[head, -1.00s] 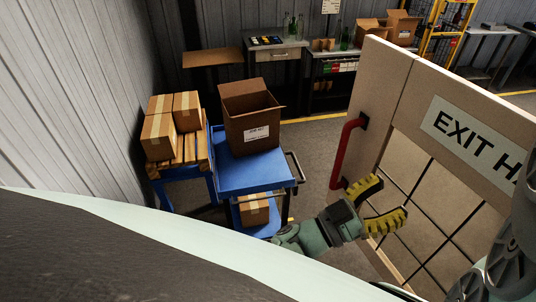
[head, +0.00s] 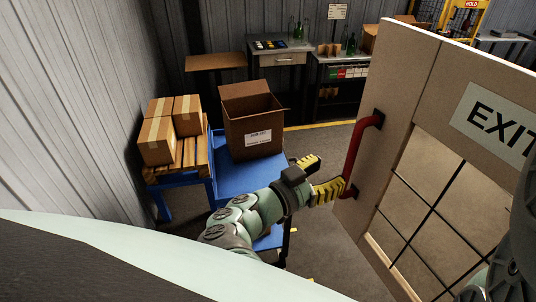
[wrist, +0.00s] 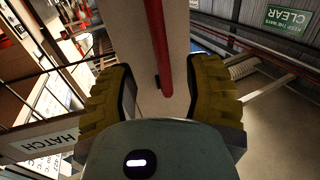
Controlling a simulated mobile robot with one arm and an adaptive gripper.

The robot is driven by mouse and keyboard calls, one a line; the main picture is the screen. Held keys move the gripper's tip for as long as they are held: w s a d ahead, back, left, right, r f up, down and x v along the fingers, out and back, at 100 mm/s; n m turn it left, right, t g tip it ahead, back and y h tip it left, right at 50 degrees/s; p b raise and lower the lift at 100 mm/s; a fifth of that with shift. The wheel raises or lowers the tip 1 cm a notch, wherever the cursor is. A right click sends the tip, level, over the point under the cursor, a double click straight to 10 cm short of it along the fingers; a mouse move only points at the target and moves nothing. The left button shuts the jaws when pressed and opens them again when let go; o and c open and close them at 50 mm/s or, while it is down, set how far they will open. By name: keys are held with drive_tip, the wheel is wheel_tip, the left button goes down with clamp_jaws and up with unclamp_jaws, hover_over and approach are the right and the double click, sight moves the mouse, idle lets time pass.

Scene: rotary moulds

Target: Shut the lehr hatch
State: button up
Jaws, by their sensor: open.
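The lehr hatch is a beige panel (head: 402,85) with a dark-barred window and a white sign reading "EXIT" in the head view. It stands at an angle on the right, its free edge toward the room. A red bar handle (head: 359,150) is fixed near that edge. My gripper (head: 330,173), with yellow ridged pads, is open just left of the handle's lower half. In the wrist view the red handle (wrist: 160,45) runs between and beyond the open fingers (wrist: 158,75). Contact with the handle cannot be told. The hatch's right part is cut off.
A blue cart (head: 235,178) with an open cardboard box (head: 252,120) stands behind my arm. Taped boxes (head: 157,140) sit on a pallet stand to its left, by the corrugated wall. Workbenches (head: 285,58) line the back. Grey floor between cart and hatch is clear.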

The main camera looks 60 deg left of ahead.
sight(348, 162)
drive_tip(key=w+p, duration=0.2)
drive_tip(key=w, duration=0.6)
drive_tip(key=shift+s, duration=0.1)
clamp_jaws()
idle(0.4)
